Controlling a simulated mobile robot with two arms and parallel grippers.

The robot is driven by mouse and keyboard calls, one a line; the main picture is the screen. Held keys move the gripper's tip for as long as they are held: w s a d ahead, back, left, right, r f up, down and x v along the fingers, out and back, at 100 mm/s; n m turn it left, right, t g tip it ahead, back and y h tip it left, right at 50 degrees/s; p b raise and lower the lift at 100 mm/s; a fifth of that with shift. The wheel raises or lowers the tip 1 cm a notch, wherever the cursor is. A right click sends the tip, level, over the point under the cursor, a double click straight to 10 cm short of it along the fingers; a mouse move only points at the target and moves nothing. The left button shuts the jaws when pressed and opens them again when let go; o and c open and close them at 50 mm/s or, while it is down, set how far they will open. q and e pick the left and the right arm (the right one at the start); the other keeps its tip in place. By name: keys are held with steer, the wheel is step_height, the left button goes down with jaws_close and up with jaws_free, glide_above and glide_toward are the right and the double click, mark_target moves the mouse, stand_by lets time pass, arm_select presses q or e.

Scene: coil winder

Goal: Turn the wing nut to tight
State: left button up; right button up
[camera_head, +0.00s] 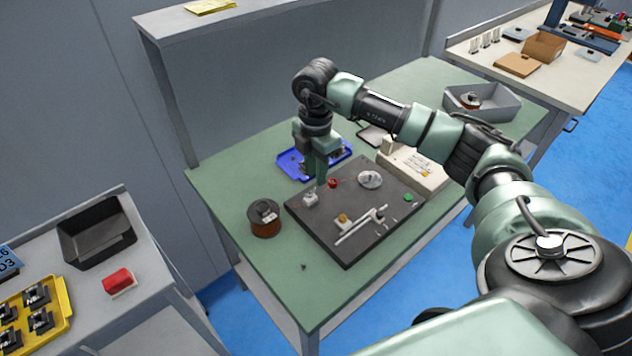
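The coil winder is a dark flat base plate (312,224) on the green table. It carries a small pale block (310,199), a red knob (333,182), a pale disc (369,179), a small brass-coloured part (343,219), a pale rod assembly (362,226) and a green button (408,198). I cannot make out the wing nut for certain at this size. My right gripper (321,181) points down over the plate's back left part, close to the red knob and pale block. Its fingertips are too small to tell whether they are open or touching anything. My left gripper is out of view.
A copper wire spool (265,219) stands left of the plate. A blue tray (292,166) lies behind my gripper, and a white box (432,178) stands at the plate's right. A grey bin (505,107) is at the far right. The table's front left (322,288) is mostly clear.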

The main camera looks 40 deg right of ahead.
step_height(320, 180, up, 4)
steer(key=shift+f, duration=0.15)
stand_by(0.6)
